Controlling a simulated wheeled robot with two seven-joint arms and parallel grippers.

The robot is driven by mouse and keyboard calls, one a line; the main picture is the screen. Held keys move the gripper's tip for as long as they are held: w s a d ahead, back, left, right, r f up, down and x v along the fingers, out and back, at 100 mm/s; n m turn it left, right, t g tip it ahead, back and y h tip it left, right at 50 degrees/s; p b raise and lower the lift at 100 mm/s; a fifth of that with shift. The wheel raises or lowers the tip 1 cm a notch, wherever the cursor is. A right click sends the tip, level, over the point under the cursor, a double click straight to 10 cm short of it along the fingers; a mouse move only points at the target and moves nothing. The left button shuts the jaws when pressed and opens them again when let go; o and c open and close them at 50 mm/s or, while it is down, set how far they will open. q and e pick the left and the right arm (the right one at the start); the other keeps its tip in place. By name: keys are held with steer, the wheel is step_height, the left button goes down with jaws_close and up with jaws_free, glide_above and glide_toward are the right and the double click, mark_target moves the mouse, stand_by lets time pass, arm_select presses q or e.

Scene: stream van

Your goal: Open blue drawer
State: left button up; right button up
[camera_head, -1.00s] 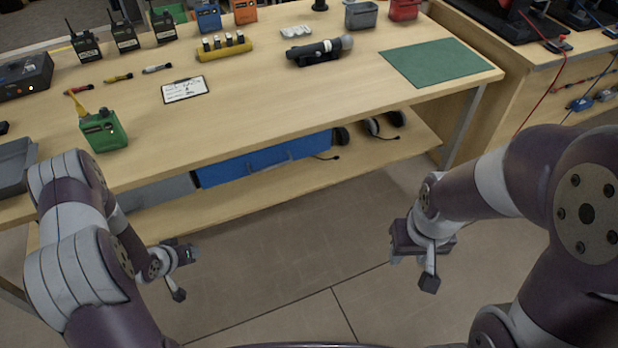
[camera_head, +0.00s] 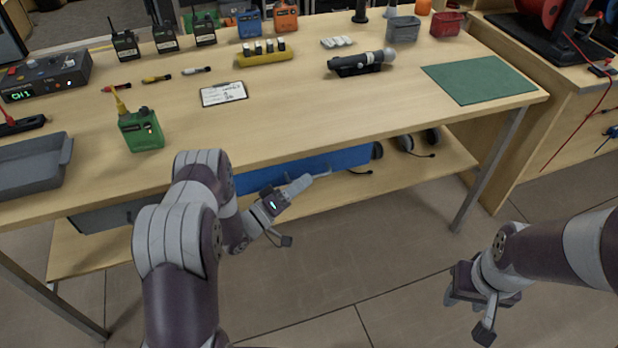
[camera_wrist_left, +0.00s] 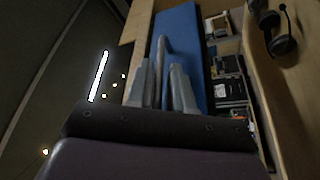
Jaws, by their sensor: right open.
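The blue drawer (camera_head: 345,158) hangs under the front edge of the workbench and looks shut. Its blue front (camera_wrist_left: 180,35) also shows in the left wrist view, with a grey bar handle (camera_wrist_left: 162,60) along it. My left gripper (camera_head: 312,182) is at the drawer front. In the left wrist view its fingers (camera_wrist_left: 163,88) lie on either side of the handle; I cannot tell whether they touch it. My right gripper (camera_head: 478,305) is open and empty, low over the floor at the right, away from the drawer.
A grey drawer (camera_head: 110,215) is left of the blue one. The bench top (camera_head: 290,115) above carries radios and tools. A bench leg (camera_head: 490,170) stands right; the floor in front is clear.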

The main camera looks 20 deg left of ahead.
arm_select(q)
steer(key=shift+x, duration=1.3)
jaws_close()
